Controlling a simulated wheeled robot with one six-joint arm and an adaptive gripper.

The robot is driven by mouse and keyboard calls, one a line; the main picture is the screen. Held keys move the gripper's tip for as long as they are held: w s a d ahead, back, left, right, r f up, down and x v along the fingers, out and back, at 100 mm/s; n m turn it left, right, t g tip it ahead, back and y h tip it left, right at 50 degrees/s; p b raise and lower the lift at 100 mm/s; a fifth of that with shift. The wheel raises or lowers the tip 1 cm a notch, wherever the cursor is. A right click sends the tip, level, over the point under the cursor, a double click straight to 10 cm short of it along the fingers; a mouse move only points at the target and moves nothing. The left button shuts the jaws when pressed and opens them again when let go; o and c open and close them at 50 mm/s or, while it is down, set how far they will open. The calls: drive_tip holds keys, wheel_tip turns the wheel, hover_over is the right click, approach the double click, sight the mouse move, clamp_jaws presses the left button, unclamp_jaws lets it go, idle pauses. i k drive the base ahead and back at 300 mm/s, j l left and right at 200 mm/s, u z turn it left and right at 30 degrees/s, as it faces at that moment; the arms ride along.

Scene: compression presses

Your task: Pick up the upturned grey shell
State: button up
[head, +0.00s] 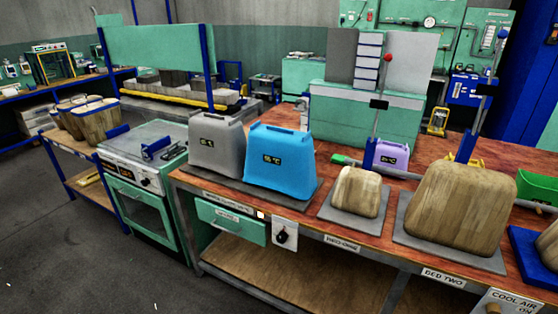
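The grey shell (216,148) stands upturned, its narrower end up, on a dark mat at the left end of the wooden bench. It carries a small black display with figures too small to read surely. A bright blue shell (281,165) of similar shape stands close to its right and slightly nearer, on the same mat. Little or no gap shows between the two. My gripper is not in this view.
Wooden blocks sit on two bed plates to the right, a small one (356,191) and a large one (463,207). Lever posts (379,118) rise behind them. A purple shell (391,155) stands further back. An oven (143,195) adjoins the bench's left end. Floor (110,272) in front is clear.

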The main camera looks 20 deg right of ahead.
sight(217, 143)
drive_tip(key=z, duration=1.85)
drive_tip(key=u, duration=2)
drive_tip(key=i+j+z, duration=0.15)
drive_tip(key=j, duration=0.25)
drive_tip(key=i+j+z, duration=0.2)
drive_tip(key=j, duration=0.2)
drive_tip(key=j+z, duration=0.15)
drive_tip(key=j, duration=0.25)
